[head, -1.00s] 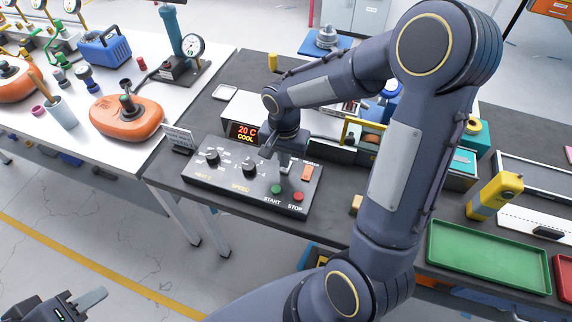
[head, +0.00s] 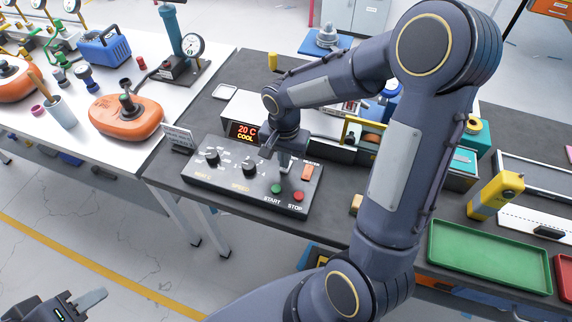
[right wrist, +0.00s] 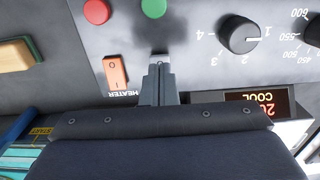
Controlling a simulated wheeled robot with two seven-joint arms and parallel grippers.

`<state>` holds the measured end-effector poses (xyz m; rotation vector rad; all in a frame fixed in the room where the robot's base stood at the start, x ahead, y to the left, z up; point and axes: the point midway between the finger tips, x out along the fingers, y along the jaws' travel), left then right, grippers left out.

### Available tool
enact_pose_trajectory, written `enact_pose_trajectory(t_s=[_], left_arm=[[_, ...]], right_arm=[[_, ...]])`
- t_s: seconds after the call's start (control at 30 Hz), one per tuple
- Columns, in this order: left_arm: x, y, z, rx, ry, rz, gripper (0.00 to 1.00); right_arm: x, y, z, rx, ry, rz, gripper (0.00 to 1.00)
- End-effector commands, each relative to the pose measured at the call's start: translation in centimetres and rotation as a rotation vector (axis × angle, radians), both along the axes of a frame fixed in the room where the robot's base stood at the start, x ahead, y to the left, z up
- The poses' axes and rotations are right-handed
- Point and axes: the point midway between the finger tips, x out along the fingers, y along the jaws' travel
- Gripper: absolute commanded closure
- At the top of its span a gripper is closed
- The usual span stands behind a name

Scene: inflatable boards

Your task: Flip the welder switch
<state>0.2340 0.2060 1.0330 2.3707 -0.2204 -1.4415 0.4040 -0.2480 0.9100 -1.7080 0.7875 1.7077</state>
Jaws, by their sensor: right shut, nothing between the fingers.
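The grey control box (head: 215,178) on the dark bench carries an orange rocker switch (head: 307,172) labelled HEATER. The switch also shows in the right wrist view (right wrist: 116,72), marked 0 and I; I cannot tell which end is pressed. The display (head: 245,132) reads 20 C COOL. My right gripper (head: 284,168) is shut and empty over the box, left of the switch. In the right wrist view its fingertips (right wrist: 160,62) are beside the switch, apart from it. My left gripper (head: 85,303) is at the bottom left, partly cut off, away from the bench.
The box also has two black knobs (head: 250,169), a green START button (head: 276,189) and a red STOP button (head: 298,196). A small sign (head: 178,138) stands at its left. A green tray (head: 490,257) and a yellow tool (head: 495,194) are at the right.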

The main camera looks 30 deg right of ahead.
Motion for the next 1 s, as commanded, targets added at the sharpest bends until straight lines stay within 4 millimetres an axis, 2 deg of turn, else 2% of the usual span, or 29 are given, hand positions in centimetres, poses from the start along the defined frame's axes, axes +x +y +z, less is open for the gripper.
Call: enact_pose_trajectory(t_s=[1.0], left_arm=[[0.0, 0.0, -1.5, 0.0, 0.0, 0.0, 0.64]], right_arm=[[0.0, 0.0, -1.6, 0.0, 0.0, 0.0, 1.0]])
